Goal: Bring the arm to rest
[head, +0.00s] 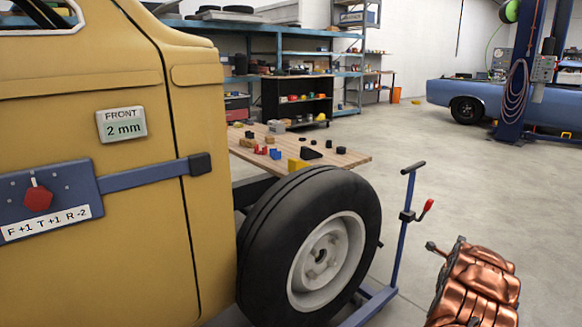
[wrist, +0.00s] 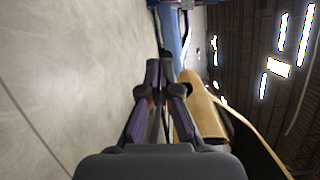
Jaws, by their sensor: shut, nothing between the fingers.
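My gripper (wrist: 161,75) shows in the wrist view, its two dark fingers together at the tips with nothing between them. It is apart from everything around it. In the wrist view, which is turned on its side, part of the yellow vehicle body (wrist: 208,112) lies just right of the fingers, and a blue part (wrist: 170,30) is beyond the tips. I cannot make out the gripper in the head view. There the yellow cab (head: 70,270) fills the left side. It carries a display (head: 122,123) reading "FRONT 2 mm" and a blue bar (head: 140,177) with a red knob (head: 38,198).
A black-tyred wheel (head: 262,240) on a blue stand (head: 402,235) with a red-handled crank is beside the cab. Behind is a wooden bench (head: 335,158) with small coloured parts. A blue car (head: 490,103) and blue lift post (head: 520,70) stand far right. Open concrete floor (head: 400,135) lies between.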

